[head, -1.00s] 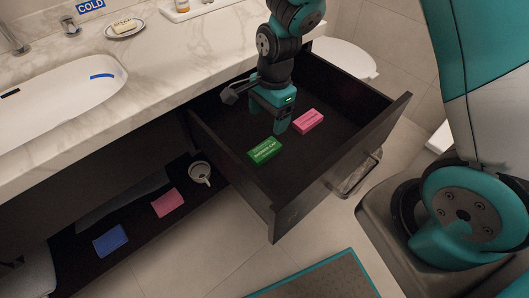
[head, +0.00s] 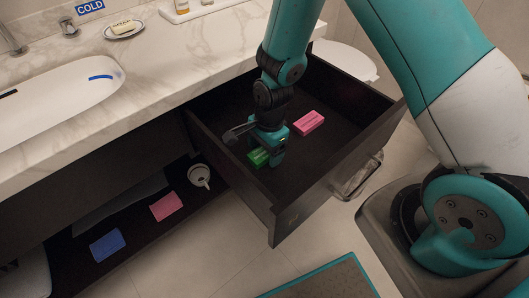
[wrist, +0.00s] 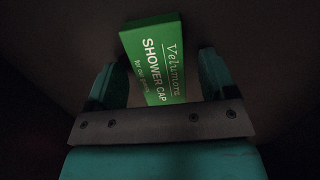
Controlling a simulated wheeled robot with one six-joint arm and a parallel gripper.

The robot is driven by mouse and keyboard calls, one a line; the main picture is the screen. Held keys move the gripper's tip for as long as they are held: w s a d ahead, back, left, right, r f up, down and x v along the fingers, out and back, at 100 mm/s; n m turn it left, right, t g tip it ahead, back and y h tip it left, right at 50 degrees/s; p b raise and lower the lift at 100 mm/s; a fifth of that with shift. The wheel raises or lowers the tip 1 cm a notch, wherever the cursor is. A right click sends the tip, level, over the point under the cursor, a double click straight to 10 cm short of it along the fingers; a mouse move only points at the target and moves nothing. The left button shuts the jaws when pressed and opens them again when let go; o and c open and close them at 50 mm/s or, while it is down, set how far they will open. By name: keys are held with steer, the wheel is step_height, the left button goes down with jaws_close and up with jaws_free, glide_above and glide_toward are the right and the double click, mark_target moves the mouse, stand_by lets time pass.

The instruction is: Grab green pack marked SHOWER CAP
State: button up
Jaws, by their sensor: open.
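The green pack (wrist: 157,62) marked SHOWER CAP lies in the open dark drawer. In the wrist view its lower part sits between my two open fingers, slightly tilted, with its far end reaching beyond the fingertips. My gripper (wrist: 165,80) is open, with no clear contact on the pack. In the head view my gripper (head: 276,160) is down inside the drawer over the green pack (head: 257,157) and hides much of it.
A pink pack (head: 309,122) lies in the drawer just right of my gripper. The drawer's front panel (head: 335,178) and side walls surround the area. A lower shelf holds a blue pack (head: 107,242), another pink pack (head: 166,205) and a white cup (head: 200,174).

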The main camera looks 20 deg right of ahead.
steer(key=c, duration=1)
